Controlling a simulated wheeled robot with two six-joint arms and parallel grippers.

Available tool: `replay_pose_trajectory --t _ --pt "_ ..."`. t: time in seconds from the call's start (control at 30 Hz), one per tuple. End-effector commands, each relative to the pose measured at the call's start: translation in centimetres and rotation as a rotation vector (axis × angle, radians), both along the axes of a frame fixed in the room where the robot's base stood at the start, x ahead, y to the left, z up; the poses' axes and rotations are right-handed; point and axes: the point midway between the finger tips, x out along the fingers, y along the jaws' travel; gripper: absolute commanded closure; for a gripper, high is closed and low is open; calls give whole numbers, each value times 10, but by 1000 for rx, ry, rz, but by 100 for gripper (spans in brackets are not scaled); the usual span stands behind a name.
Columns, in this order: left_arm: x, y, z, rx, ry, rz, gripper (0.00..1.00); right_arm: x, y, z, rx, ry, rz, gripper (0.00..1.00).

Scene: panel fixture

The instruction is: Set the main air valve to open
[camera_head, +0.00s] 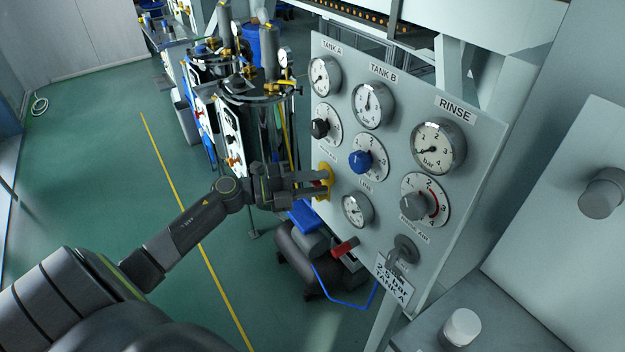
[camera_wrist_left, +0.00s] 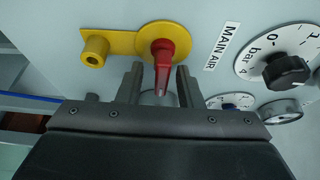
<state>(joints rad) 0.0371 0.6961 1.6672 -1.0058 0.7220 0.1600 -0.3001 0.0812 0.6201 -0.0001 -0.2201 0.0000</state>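The main air valve has a red handle (camera_wrist_left: 163,62) on a yellow plate (camera_wrist_left: 122,43), beside the MAIN AIR label (camera_wrist_left: 221,46). In the head view its yellow plate (camera_head: 326,171) shows at the panel's left edge, largely covered by my gripper. My left gripper (camera_head: 325,183) reaches the valve from the left. In the left wrist view its fingers (camera_wrist_left: 159,75) stand one on each side of the red handle, with a visible gap on both sides, so it is open. The handle points down the picture between them. My right gripper is not in view.
The grey panel (camera_head: 395,130) carries several gauges and knobs, including a blue knob (camera_head: 360,161) and a black knob (camera_head: 320,128) near the valve. A tag (camera_head: 393,279) reading TANK A hangs low on it. A cluttered equipment stand (camera_head: 232,130) is behind; green floor is clear left.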

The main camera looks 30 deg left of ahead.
Motion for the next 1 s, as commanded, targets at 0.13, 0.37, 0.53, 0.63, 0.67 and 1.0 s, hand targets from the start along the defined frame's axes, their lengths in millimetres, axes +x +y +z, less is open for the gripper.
replay_pose_trajectory --t 0.13,0.37,0.53,0.63,0.67,1.0 --pt "-4 4 -1 1 1 0 67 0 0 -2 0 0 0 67" --pt "-27 27 -3 5 4 0 67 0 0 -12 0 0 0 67" --pt "-45 45 -2 4 4 0 67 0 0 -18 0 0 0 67" --pt "-55 55 -2 4 5 0 67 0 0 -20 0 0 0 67" --pt "-58 58 -2 4 4 -1 67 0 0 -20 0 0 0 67" --pt "-95 95 0 4 8 0 67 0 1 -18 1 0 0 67"
